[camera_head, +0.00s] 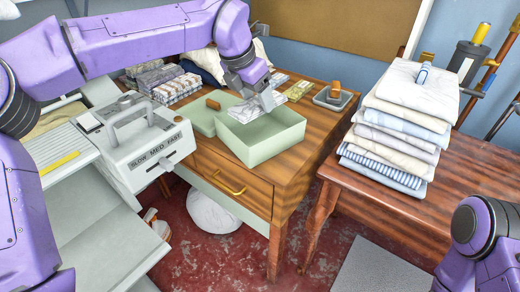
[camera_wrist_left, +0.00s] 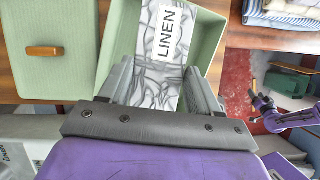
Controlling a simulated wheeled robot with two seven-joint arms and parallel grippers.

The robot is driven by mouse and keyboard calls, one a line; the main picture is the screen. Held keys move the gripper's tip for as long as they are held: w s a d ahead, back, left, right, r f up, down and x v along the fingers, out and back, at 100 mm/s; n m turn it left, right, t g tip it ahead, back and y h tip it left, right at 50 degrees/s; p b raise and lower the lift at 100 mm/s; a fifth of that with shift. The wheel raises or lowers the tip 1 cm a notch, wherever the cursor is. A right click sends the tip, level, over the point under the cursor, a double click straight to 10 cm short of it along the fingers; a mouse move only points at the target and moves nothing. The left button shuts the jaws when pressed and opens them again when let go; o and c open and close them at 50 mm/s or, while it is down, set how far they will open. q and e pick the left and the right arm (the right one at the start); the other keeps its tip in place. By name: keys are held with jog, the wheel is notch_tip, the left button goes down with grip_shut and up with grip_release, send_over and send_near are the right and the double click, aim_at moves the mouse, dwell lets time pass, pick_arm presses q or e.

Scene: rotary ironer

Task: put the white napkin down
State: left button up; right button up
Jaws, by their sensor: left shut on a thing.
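My left gripper (camera_head: 262,97) is shut on the white napkin (camera_head: 250,109), over the open pale green box (camera_head: 262,146). In the left wrist view the napkin (camera_wrist_left: 150,85) lies between the fingers of the gripper (camera_wrist_left: 165,90). It looks folded, white with grey marbling, and has a white band reading LINEN. The box (camera_wrist_left: 118,40) shows beneath and around it. I cannot tell whether the napkin touches the box. The box's green lid (camera_head: 205,119) with a brown handle lies left of it. My right gripper is out of view.
Several patterned folded cloths (camera_head: 165,85) lie behind the lid. A grey tray (camera_head: 335,99) with a brown-handled item stands to the right. A tall pile of folded linen (camera_head: 400,130) stands on the right table. The ironer (camera_head: 140,140) is at the left.

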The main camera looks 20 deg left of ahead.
aim_at(249, 108)
pick_arm(q)
jog(key=shift+w+d+n+y, duration=0.1)
jog(key=shift+w+n+y, duration=0.15)
jog(key=shift+n, duration=0.35)
notch_tip(249, 108, down, 9)
jog(key=shift+r+b, duration=0.1)
jog(key=shift+b, duration=1)
jog(key=shift+f, duration=0.4)
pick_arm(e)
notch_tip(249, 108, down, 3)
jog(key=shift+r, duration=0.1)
pick_arm(q)
jog(key=o, duration=1)
jog(key=shift+o, duration=0.2)
jog(key=p+v, duration=0.1)
jog(key=v, duration=1.1)
jog(key=shift+s+p, duration=0.15)
jog(key=shift+p, duration=0.25)
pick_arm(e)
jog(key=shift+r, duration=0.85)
